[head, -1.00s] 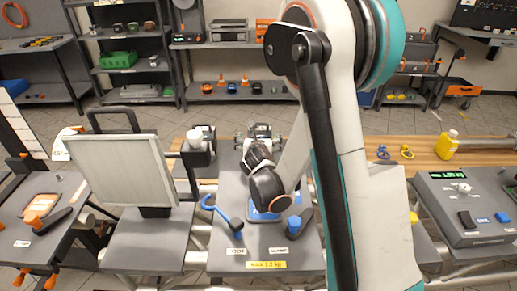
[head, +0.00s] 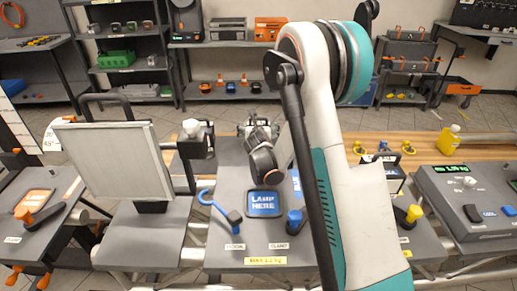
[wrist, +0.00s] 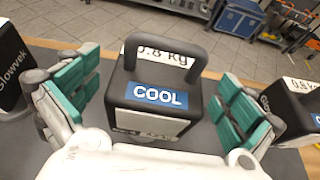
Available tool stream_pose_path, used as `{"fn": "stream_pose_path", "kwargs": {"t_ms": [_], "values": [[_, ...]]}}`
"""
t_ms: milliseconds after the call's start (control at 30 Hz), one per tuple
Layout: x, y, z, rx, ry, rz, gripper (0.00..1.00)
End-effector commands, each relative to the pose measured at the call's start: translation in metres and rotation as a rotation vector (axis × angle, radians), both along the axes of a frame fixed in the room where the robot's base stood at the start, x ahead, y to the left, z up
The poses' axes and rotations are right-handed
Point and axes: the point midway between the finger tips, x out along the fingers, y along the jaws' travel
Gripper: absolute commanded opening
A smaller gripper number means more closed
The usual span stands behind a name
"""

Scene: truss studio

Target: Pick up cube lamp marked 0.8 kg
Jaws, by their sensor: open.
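The cube lamp (wrist: 156,94) marked 0.8 kg fills the middle of the wrist view. It is a dark cube with a black carry handle, a white weight label and a blue COOL plate. My gripper (wrist: 160,84) is open, with one teal-padded finger on each side of the lamp. I cannot tell whether either pad touches it. In the head view my arm blocks most of the area around the gripper, and I cannot make out this lamp clearly there.
Another dark cube with a kg label (wrist: 295,106) is close on the right in the wrist view; a Glowvek box (wrist: 12,70) is close on the left. In the head view, a blue LAMP HERE pad (head: 264,204) lies bare on the middle table beside a blue hook.

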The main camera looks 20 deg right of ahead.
Motion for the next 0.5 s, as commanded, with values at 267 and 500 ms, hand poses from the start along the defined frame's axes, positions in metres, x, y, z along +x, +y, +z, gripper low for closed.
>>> {"fn": "stream_pose_path", "kwargs": {"t_ms": [267,500], "values": [[0.017,-0.008,-0.008,0.001,0.0,0.0,1.0],[0.017,-0.008,-0.007,0.001,0.0,0.0,0.68]]}}
